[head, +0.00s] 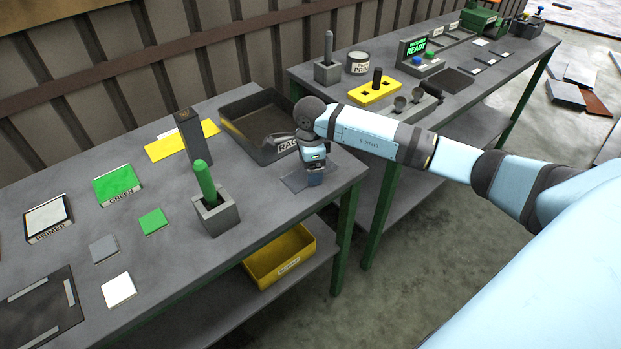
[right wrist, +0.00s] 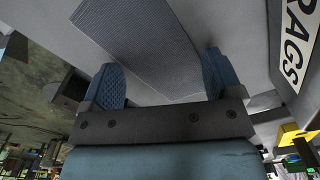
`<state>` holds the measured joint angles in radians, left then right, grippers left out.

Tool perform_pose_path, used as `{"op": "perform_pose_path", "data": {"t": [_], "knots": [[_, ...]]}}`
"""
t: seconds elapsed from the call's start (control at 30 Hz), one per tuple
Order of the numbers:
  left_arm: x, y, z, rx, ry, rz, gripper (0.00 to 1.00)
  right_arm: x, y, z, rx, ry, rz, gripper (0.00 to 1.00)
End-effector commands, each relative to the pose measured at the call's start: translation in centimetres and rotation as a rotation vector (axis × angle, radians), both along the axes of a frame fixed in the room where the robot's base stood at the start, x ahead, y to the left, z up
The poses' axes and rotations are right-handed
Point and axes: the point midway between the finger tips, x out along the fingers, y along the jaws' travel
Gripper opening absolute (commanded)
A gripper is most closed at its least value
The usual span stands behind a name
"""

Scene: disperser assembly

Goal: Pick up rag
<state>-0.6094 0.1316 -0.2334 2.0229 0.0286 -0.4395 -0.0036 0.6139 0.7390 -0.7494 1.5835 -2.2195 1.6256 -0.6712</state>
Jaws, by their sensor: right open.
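The rag (head: 293,182) is a flat grey piece on the table near its right end, partly hidden by my right gripper in the head view. In the right wrist view the rag (right wrist: 135,35) is a grey ribbed sheet beyond and between the fingers. My right gripper (head: 315,181) points down over the rag's right part. Its two blue fingers stand apart in the right wrist view (right wrist: 160,80), with nothing clearly held between them. I cannot tell whether the fingertips touch the rag. My left gripper is not in view.
A dark tray labelled RAGS (head: 243,138) stands just behind the rag; its label shows in the right wrist view (right wrist: 294,40). A grey block holding a green handle (head: 216,213) stands to the left. A yellow bin (head: 279,256) sits on the shelf below. A second table (head: 462,104) is behind my arm.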

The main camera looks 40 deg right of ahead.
Motion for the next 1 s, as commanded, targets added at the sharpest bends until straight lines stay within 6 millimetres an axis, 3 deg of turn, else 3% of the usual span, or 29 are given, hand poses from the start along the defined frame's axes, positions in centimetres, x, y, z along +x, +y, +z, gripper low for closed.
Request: {"op": "perform_pose_path", "data": {"t": [0.37,1.0], "knots": [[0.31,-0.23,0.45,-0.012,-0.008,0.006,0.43,0.00,-0.03,-0.50,0.000,0.000,-0.001,0.83],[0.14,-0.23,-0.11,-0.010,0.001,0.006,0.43,-0.02,-0.02,-0.54,-0.001,0.001,-0.001,0.09]]}}
